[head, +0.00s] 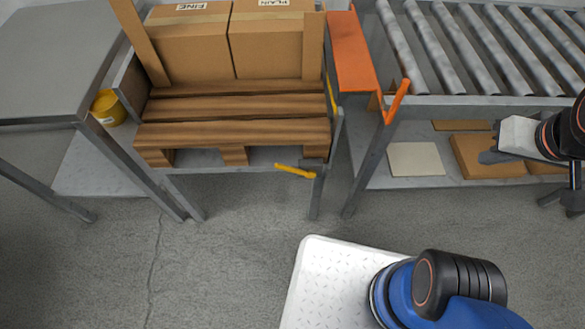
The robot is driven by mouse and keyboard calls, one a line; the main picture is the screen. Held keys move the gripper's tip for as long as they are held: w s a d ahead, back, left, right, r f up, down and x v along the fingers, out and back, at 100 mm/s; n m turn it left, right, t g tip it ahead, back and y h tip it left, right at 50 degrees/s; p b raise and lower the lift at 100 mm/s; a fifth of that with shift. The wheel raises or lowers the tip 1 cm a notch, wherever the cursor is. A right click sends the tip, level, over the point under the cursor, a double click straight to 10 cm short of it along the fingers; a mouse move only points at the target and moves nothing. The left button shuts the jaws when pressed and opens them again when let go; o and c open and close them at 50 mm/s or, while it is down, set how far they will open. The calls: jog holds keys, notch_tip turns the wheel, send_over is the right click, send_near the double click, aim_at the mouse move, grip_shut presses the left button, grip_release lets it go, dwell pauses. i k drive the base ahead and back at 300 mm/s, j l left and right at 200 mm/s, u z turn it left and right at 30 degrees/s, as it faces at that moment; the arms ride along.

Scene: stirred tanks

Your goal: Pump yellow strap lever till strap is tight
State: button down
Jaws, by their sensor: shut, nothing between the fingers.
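The yellow strap lever (295,171) sticks out to the left from a grey ratchet at the front right corner post of the pallet stand. It lies nearly level, its free end tilted slightly up. A short yellow strap piece (332,95) shows along the right side of the stand; whether it is slack or tight I cannot tell. My gripper (488,157) is at the right, well apart from the lever, in front of the roller conveyor's lower shelf. It is shut and empty, pointing left.
Cartons marked FINE (190,40) and PLAIN (277,38) stand on a wooden pallet (235,132). An orange plate (352,55) and orange handle (397,101) sit beside the roller conveyor (480,45). A grey bench (55,60) stands left. The floor in front is clear.

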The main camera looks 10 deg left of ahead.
aim_at(310, 174)
jog(key=k+l, duration=0.4)
jog(key=l, duration=0.15)
jog(key=k+l+u, duration=0.1)
jog(key=k+l, duration=0.35)
jog(key=l, duration=0.1)
